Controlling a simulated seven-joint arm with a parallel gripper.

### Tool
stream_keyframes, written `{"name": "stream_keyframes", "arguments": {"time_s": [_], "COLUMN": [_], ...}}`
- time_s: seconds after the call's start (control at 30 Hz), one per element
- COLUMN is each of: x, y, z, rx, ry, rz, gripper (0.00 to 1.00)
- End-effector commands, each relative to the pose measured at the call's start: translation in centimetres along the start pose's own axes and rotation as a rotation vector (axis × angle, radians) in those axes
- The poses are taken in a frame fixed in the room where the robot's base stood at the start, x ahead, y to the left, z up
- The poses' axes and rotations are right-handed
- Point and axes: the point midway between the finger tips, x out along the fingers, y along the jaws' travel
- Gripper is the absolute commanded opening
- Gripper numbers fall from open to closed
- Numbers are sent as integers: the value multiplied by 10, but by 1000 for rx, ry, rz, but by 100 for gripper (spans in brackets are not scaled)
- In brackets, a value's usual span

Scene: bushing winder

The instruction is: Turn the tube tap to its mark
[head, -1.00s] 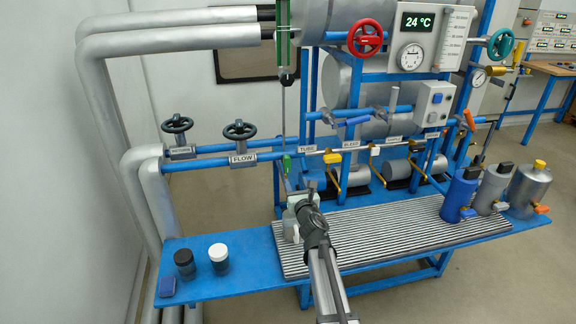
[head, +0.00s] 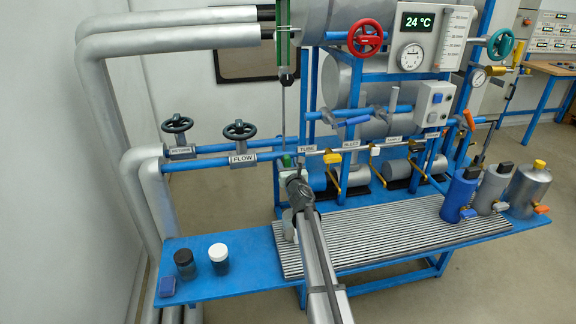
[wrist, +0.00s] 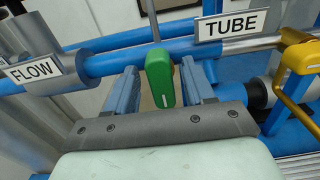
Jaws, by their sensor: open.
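The tube tap has a green handle (wrist: 160,78) with a white line on it, in the wrist view just left of and below the TUBE label (wrist: 230,24). My gripper (wrist: 160,85) is open, with one finger on each side of the green handle and a gap visible on both sides. In the head view only a bit of the green handle (head: 287,160) shows above my gripper (head: 287,172); the arm hides the rest. The tap's mark cannot be made out.
The FLOW label (head: 242,159) and its black handwheel (head: 240,130) are to the left on the blue pipe. A yellow-handled tap (wrist: 300,60) stands close on the right.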

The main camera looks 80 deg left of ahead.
Motion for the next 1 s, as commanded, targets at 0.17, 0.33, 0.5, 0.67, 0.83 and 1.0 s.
{"name": "stream_keyframes", "arguments": {"time_s": [0.17,0.33,0.5,0.67,0.83,1.0], "x": [0,0,0,0,1,1], "y": [0,0,0,0,0,0], "z": [0,0,0,0,0,0], "rx": [0,0,0,0,0,12], "ry": [0,0,0,0,0,0], "rz": [0,0,0,0,0,-1], "gripper": [53,43,26,11,0,0]}}
